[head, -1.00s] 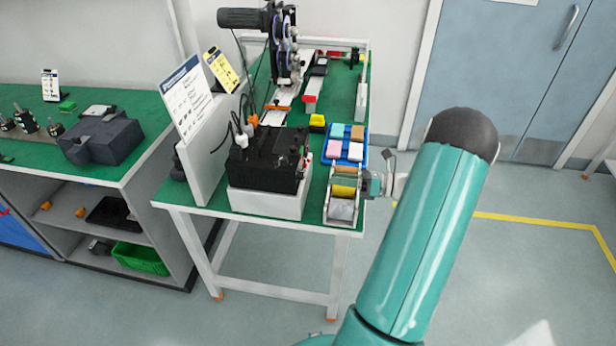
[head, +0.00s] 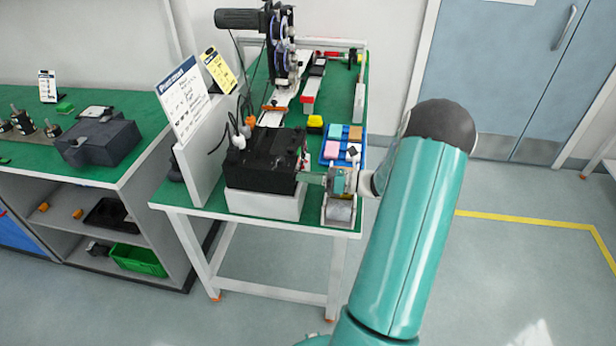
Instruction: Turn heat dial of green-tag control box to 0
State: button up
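A black control box (head: 264,165) sits on a white block (head: 265,203) near the front of the green-topped table. I cannot make out a green tag or a heat dial on it; its right face is small and partly covered by my gripper. My gripper (head: 312,178) is at the right side of the box, its tip at or very near that face. The fingers are too small to tell open from shut, and I cannot tell whether they touch a dial.
A blue tray (head: 323,160) with coloured blocks lies behind my gripper, and a roll in a holder (head: 340,212) stands below it. A white panel with a sign (head: 186,97) stands left of the box. A reel machine (head: 283,50) is at the back.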

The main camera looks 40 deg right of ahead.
jog(key=shift+n, duration=0.3)
jog(key=n, duration=2.3)
dwell(0.3)
jog(key=shift+n, duration=0.3)
jog(key=o, duration=0.7)
